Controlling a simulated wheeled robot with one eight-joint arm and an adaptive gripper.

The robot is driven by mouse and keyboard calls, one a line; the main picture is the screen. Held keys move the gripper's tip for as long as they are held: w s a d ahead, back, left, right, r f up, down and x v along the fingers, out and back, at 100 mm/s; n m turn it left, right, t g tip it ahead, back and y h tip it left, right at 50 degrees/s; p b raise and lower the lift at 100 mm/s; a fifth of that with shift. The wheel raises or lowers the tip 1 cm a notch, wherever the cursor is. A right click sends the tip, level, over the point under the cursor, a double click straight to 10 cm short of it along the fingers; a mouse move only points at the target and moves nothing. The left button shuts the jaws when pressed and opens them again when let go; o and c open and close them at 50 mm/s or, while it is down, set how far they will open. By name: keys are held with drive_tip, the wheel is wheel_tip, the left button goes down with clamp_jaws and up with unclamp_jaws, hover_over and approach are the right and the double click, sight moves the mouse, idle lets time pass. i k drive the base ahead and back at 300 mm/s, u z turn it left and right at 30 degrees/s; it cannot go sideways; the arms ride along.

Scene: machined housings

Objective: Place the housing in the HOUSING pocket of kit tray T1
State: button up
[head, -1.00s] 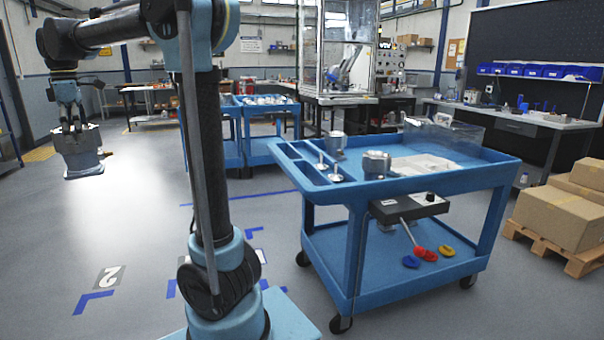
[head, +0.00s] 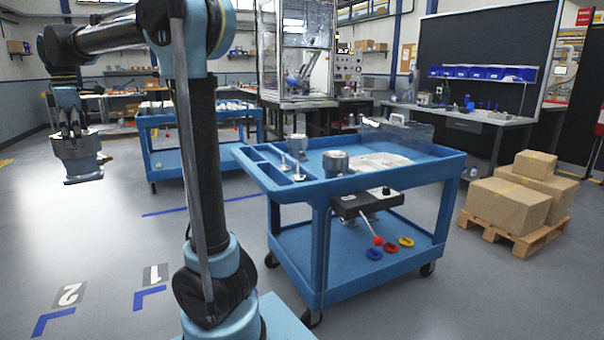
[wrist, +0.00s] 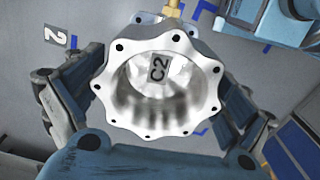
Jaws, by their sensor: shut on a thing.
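My gripper (head: 73,132) is at the left of the head view, pointing down and shut on a grey metal housing (head: 79,160), held in the air above the floor. In the wrist view the housing (wrist: 101,93) sits between both fingers of my gripper (wrist: 158,100). Its scalloped flange has small bolt holes, and its round bore faces the camera. A label reading C2 shows inside the bore, and a brass fitting (wrist: 173,8) sticks out at the top. I cannot make out kit tray T1 or its HOUSING pocket in these frames.
A blue cart (head: 300,190) in the middle carries metal parts, including a round housing-like part (head: 335,162). Another blue cart (head: 170,122) stands behind. Boxes (head: 510,207) sit on a pallet at right. The floor at left is clear, with markings 1 and 2.

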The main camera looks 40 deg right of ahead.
sight(377, 165)
drive_tip(key=z, duration=1.85)
drive_tip(key=i, duration=1)
